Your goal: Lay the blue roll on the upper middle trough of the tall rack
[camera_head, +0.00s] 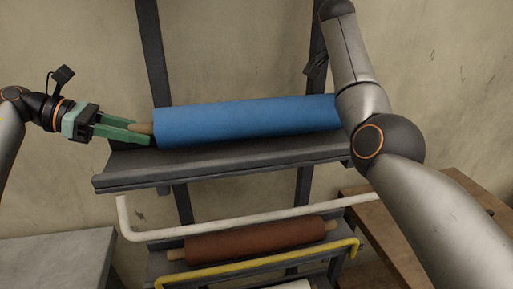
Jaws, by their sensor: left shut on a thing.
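The blue roll (245,120) lies almost level across the tall rack, just above or on its upper dark trough (225,165). I cannot tell whether it touches the trough. A tan core end (145,128) sticks out of its left side. My left gripper (140,131) has its green fingers shut on that core end, coming from the left. The roll's right end is hidden behind my right arm. My right gripper does not show; the arm rises out at the top.
Below, a white rail (240,220) crosses the rack. Under it a brown roll (260,239) lies behind a yellow rail (255,267). A white thing shows at the bottom edge. A grey surface (55,262) stands at left, a wooden table (465,190) at right.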

